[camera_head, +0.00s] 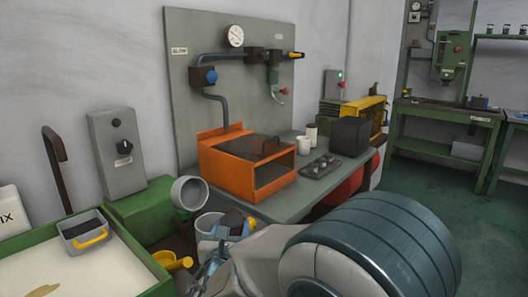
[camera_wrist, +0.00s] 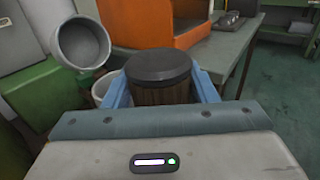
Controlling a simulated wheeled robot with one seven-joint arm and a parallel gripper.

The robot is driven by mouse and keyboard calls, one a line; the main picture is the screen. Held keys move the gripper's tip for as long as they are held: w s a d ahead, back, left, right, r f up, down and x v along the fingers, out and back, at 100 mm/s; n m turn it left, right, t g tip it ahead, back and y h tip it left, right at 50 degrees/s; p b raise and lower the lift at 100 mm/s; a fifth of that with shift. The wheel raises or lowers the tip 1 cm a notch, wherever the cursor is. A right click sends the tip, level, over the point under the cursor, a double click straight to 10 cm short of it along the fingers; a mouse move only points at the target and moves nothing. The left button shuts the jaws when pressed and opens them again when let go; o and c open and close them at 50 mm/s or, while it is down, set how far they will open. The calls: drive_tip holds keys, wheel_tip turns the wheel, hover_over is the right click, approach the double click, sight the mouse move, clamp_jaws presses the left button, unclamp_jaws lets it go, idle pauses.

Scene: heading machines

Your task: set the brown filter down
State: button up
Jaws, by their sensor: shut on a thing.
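The brown filter (camera_wrist: 162,93) is a short dark brown cylinder with a black lid. In the wrist view my gripper (camera_wrist: 161,80) has its blue fingers on either side of it and is shut on it. The filter looks upright, and its underside is hidden by my gripper. In the head view my arm reaches in from the bottom right, and a dark shape at its end is too small to tell clearly. The filter is in front of the orange open-fronted box (camera_head: 222,162), apart from it.
The orange box stands on a grey-green bench (camera_head: 290,202) with cups and a dark tray (camera_head: 320,167). A grey round cup-shaped opening (camera_head: 188,193) and a pale bucket (camera_head: 207,224) are left of my gripper. A sand-coloured tray (camera_head: 85,272) is at lower left.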

drive_tip(key=w+d+f+m+h, duration=0.1)
drive_tip(key=d+f+h, duration=0.1)
drive_tip(key=d+f, duration=0.8)
drive_tip(key=w+d+f+m+h, duration=0.2)
drive_tip(key=d+f, duration=0.3)
drive_tip(key=d, duration=0.8)
drive_tip(key=r+h+p, duration=0.1)
drive_tip(key=p, duration=0.4)
drive_tip(key=s+r+m+g+h+p, duration=0.1)
drive_tip(key=r+p, duration=0.1)
drive_tip(key=p, duration=0.3)
drive_tip(key=s+r+m+g+h+p, duration=0.1)
drive_tip(key=p, duration=0.5)
drive_tip(key=shift+s+a+r, duration=0.1)
drive_tip(key=shift+s+r, duration=0.1)
drive_tip(key=shift+r, duration=0.05)
